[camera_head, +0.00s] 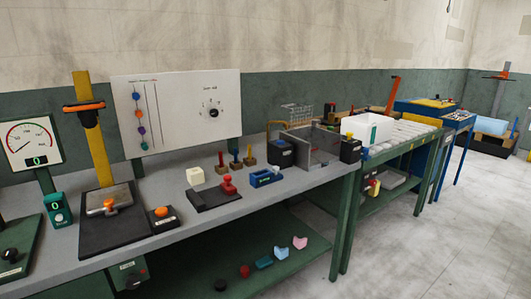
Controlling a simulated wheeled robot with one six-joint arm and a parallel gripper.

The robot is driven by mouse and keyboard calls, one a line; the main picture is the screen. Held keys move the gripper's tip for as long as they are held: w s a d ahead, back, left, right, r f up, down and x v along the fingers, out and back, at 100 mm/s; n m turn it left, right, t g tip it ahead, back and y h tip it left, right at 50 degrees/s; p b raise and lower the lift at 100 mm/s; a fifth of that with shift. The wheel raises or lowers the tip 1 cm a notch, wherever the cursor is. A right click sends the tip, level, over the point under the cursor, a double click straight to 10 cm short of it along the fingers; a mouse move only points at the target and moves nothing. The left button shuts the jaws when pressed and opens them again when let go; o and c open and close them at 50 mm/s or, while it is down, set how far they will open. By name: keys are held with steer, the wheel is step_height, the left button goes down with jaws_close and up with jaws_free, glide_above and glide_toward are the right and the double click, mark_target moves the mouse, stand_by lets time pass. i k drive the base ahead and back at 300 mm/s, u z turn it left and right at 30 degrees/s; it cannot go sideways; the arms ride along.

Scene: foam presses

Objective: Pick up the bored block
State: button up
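A small cream block (195,176) sits on the grey workbench, left of the middle of the picture. It looks like a plain cube and is the likeliest bored block, but it is too small to tell whether it has a hole. A blue block-like fixture (266,178) with a dark part lies to its right. My gripper does not show in this view, so its position and state are hidden.
A black base with a red knob (228,185) stands just in front of the cream block. Wooden-based pegs (249,159) stand to its right. A press with a yellow column (90,130) stands left. A grey open-topped box (310,146) stands right. Floor (440,240) is clear at right.

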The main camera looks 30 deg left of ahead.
mark_target(195, 176)
steer(key=u, duration=0.05)
steer(key=i, duration=0.75)
steer(key=u, duration=0.9)
steer(key=i, duration=0.75)
steer(key=u, duration=0.65)
